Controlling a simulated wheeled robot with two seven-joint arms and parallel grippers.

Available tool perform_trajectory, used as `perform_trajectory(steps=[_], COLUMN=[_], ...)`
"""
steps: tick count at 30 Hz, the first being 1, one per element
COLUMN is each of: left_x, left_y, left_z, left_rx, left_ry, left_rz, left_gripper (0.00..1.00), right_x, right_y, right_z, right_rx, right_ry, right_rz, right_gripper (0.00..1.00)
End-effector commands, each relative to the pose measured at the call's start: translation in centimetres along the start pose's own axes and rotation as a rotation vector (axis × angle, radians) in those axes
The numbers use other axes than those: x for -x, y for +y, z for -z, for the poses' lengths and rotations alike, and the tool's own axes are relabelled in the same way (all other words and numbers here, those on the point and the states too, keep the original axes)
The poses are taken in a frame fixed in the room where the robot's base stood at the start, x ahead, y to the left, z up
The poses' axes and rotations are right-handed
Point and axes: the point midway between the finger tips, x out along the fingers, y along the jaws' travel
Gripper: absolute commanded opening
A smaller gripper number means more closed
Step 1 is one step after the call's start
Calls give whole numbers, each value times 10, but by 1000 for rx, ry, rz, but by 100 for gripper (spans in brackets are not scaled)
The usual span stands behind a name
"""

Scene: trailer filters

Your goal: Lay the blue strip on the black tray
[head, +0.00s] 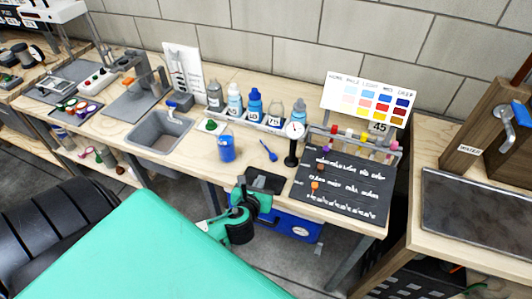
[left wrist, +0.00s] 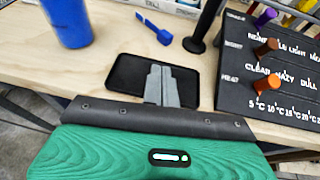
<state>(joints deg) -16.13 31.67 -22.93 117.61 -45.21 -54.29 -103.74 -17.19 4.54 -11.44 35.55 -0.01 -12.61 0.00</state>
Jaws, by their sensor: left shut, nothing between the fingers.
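The black tray (head: 276,182) lies near the front edge of the wooden bench; it also shows in the left wrist view (left wrist: 124,72). My left gripper (left wrist: 158,70) is shut and empty, its grey fingertips in front of the tray's middle and hiding part of it. In the head view the left gripper (head: 252,198) is at the tray's near side. A small blue piece with a narrow stem and wider end (head: 268,151) lies behind the tray, also in the left wrist view (left wrist: 153,27). I cannot tell whether it is the blue strip. My right gripper is not in view.
A blue cup (head: 227,148) stands left of the tray. A black post with a round dial (head: 293,140) stands behind and right of it. A black lettered board (head: 345,185) with coloured pegs lies to the right. Several bottles stand along the back.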

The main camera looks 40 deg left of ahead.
Motion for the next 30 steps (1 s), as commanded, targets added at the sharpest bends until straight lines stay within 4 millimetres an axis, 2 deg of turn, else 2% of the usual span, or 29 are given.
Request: perform_trajectory(steps=[5, 18, 20, 24, 30], left_x=[-23, -103, -110, -112, -114], left_y=[0, 0, 0, 0, 1], left_z=[-12, -40, -42, -29, -24], left_rx=[2, 5, 6, 4, 4], left_ry=[-3, -1, 0, 4, 3], left_rz=[-1, -2, -2, -1, -1], left_gripper=[0, 0, 0, 0, 0], right_x=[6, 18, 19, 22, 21], right_y=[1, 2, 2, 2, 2], right_z=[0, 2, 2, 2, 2], right_rx=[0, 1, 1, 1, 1], right_ry=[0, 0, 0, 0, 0], right_rz=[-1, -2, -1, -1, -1], right_gripper=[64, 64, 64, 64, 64])
